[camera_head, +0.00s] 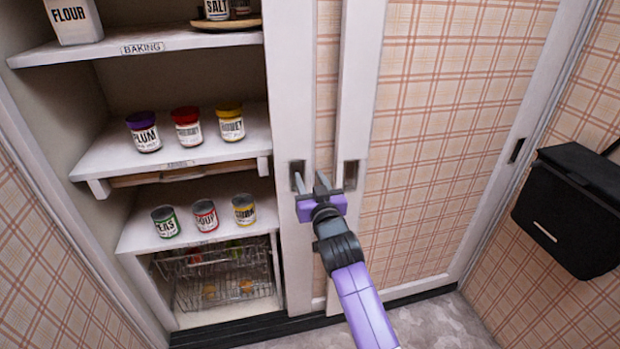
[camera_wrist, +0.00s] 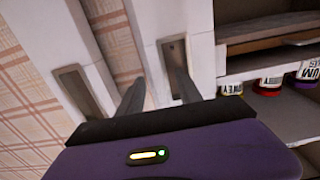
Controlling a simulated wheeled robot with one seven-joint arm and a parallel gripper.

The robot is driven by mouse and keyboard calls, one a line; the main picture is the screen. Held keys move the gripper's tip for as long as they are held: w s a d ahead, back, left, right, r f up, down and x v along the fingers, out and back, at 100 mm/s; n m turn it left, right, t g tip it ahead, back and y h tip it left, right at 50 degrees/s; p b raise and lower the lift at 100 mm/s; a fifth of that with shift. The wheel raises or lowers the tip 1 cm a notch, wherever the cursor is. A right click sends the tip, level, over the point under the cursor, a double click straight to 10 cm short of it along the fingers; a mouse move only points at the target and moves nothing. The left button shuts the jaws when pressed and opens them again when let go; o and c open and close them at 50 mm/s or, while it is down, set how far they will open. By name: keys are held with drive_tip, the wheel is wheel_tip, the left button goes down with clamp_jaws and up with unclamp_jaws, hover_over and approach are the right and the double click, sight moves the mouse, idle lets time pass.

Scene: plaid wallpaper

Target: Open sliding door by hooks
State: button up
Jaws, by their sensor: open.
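The sliding doors have white frames and plaid panels. The right door (camera_head: 440,110) covers the right part of the cupboard; the left door's white edge stile (camera_head: 288,80) stands beside the open shelves. A recessed hook pull (camera_head: 297,168) is in that stile; it also shows in the wrist view (camera_wrist: 172,52). A second recessed pull (camera_head: 350,173) is in the neighbouring stile, also in the wrist view (camera_wrist: 75,88). My gripper (camera_head: 310,183) is open and empty. One finger is at the left door's pull; whether its tip is inside cannot be told. The other finger lies between the two pulls.
Open shelves on the left hold jars (camera_head: 187,128), cans (camera_head: 205,215) and a flour canister (camera_head: 72,18). A wire basket (camera_head: 215,275) sits at the bottom. A black box (camera_head: 575,205) is on the right wall. Another dark pull (camera_head: 517,150) is at the far right.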

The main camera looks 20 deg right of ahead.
drive_tip(key=s+p, duration=0.1)
drive_tip(key=s, duration=0.6)
drive_tip(key=shift+s+a, duration=0.1)
